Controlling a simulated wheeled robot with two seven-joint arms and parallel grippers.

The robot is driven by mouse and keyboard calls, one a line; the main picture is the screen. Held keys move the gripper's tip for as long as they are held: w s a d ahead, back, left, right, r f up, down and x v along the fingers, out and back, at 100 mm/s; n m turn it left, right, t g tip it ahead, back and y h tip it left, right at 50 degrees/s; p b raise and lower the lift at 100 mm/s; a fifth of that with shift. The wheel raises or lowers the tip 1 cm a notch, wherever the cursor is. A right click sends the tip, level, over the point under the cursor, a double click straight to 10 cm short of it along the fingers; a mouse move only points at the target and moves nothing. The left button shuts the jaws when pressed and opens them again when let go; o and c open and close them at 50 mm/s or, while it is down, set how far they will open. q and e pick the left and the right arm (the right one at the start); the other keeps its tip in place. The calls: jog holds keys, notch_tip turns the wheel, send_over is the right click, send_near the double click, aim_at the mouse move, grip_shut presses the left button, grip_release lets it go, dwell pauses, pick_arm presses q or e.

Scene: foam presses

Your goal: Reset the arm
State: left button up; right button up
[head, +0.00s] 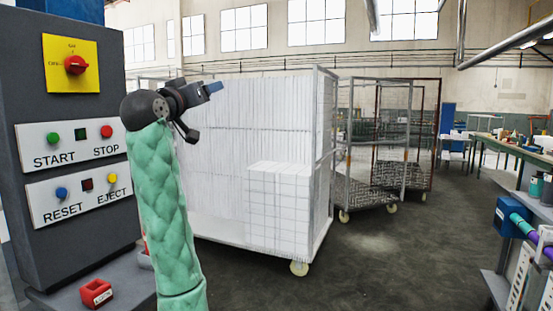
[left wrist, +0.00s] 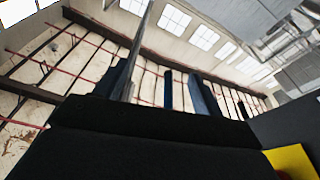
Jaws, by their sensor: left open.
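My left arm, in a green quilted sleeve, rises from the bottom of the head view. Its left gripper (head: 214,89) is raised beside the grey control panel (head: 113,240), pointing right, away from the panel's face. The gripper holds nothing that I can see. In the left wrist view the dark fingers of the left gripper (left wrist: 160,85) stand apart against the wall and windows, with nothing between them. The panel carries a red rotary knob (head: 75,65) on a yellow plate and labelled START, STOP, RESET and EJECT buttons. My right gripper is in neither view.
A wheeled cart (head: 320,235) with stacked white foam blocks (head: 280,205) stands behind my arm. Empty mesh carts (head: 365,193) stand further back. A red block (head: 96,293) lies on the panel's ledge. Shelving with bottles is at the right edge. The floor at centre right is clear.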

pick_arm(q)
jog(key=s+d+f+g+y+p, duration=0.1)
jog(key=s+f+g+y, duration=0.3)
jog(key=f, duration=1.2)
jog(key=s+d+f+g+h+p, duration=0.1)
jog(key=s+f, duration=0.5)
jog(key=f, duration=1)
jog(key=s+d+f+g+y+p, duration=0.1)
jog(key=s+f+g+y, duration=0.2)
jog(key=f, duration=1.2)
jog(key=s+f+g+p, duration=0.1)
jog(key=s+f+g, duration=0.3)
jog(key=s+f, duration=1.2)
jog(key=s+d+f+m+g+h+p, duration=0.1)
jog(key=s+f+g, duration=0.4)
jog(key=s+f, duration=1.1)
jog(key=s, duration=0.5)
jog(key=shift+d+p, duration=0.2)
jog(key=shift+p, duration=0.15)
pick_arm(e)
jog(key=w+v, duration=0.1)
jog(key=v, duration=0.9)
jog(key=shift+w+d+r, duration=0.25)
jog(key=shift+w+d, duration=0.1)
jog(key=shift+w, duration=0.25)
